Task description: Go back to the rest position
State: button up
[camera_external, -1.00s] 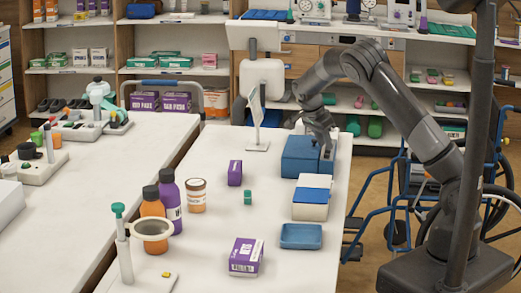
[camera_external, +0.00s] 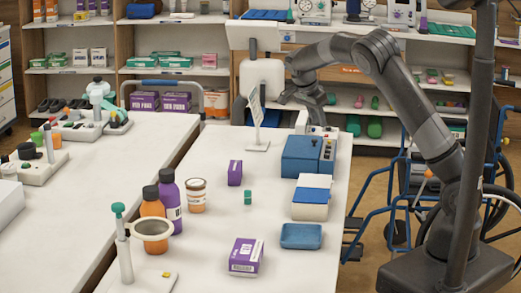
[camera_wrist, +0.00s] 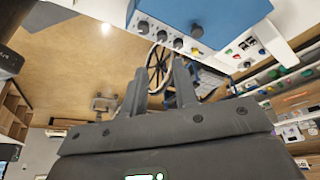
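My gripper (camera_external: 284,97) is in the air beyond the far end of the front table, above and behind the blue box-shaped device (camera_external: 301,157). In the wrist view its two fingers stand apart with nothing between them (camera_wrist: 161,82). The blue device, with dark knobs on a pale panel, also shows at the top of the wrist view (camera_wrist: 185,12), clear of the fingers.
On the table (camera_external: 215,247) stand a purple box (camera_external: 235,173), bottles (camera_external: 169,202), a jar (camera_external: 196,196), a white-blue box (camera_external: 310,204) and a blue tray (camera_external: 301,236). A tablet stand (camera_external: 256,118) is close to my gripper. A wheelchair (camera_external: 405,185) stands right of the table.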

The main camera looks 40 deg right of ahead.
jog(key=s+d+r+n+t+y, duration=0.15)
jog(key=s+r+n, duration=0.25)
jog(key=s, duration=0.5)
jog(key=s+d+r+n+t+y, duration=0.1)
jog(key=s+r+n+y, duration=0.3)
jog(key=s, duration=0.4)
jog(key=s+a+n+t, duration=0.1)
jog(key=s+n, duration=0.4)
jog(key=s, duration=0.4)
jog(key=s+a+r+n+t+h, duration=0.1)
jog(key=s+n, duration=0.3)
jog(key=s, duration=0.6)
jog(key=shift+s+a+r+n+t, duration=0.2)
jog(key=shift+a+r+n+t, duration=0.1)
jog(key=shift+a+n+t, duration=0.2)
